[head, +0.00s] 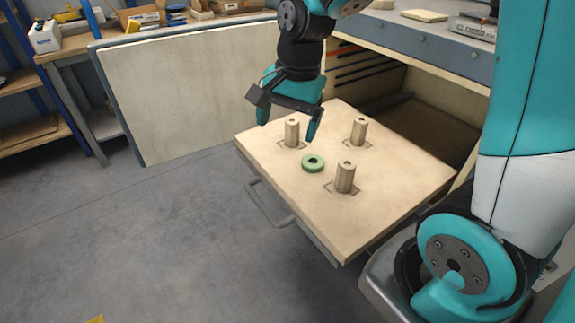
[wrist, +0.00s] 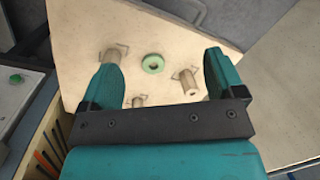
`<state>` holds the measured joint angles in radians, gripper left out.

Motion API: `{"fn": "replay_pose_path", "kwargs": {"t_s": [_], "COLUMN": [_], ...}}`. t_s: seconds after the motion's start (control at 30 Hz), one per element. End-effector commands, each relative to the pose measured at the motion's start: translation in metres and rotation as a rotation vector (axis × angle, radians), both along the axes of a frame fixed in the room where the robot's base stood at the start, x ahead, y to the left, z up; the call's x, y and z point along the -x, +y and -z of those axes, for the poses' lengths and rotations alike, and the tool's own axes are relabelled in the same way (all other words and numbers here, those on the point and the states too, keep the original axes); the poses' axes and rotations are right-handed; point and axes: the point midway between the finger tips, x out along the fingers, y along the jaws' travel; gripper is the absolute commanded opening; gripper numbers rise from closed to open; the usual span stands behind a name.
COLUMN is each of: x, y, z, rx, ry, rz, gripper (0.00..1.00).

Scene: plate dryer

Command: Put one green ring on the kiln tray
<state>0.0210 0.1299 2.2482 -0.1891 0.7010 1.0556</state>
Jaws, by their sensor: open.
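A single green ring (head: 313,163) lies flat on the kiln tray (head: 345,228), between the tray's three upright posts and around none of them. In the wrist view the green ring (wrist: 153,63) shows beyond my fingers, near the middle of the kiln tray (wrist: 140,20). My gripper (head: 288,120) is above the back left part of the tray, a little behind and above the ring. Its two teal fingers are apart with nothing between them, as they also show in the wrist view (wrist: 160,75).
The posts (head: 292,133), (head: 358,132) and (head: 345,177) stand on the pulled-out tray. The open kiln door (head: 190,90) is at the left, with a cluttered workbench (head: 140,25) behind it. The floor (head: 150,240) in front is clear.

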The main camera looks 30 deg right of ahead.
Motion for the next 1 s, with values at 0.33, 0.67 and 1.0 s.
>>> {"fn": "replay_pose_path", "kwargs": {"t_s": [0.33,0.67,1.0], "x": [0.141,0.163,0.162], "y": [0.104,0.113,0.113], "z": [-0.046,-0.048,-0.048], "rx": [-0.117,-0.132,-0.131], "ry": [-0.294,-0.350,-0.350], "rz": [-1.332,-1.532,-1.527], "gripper": [0.88,0.88,0.88]}}
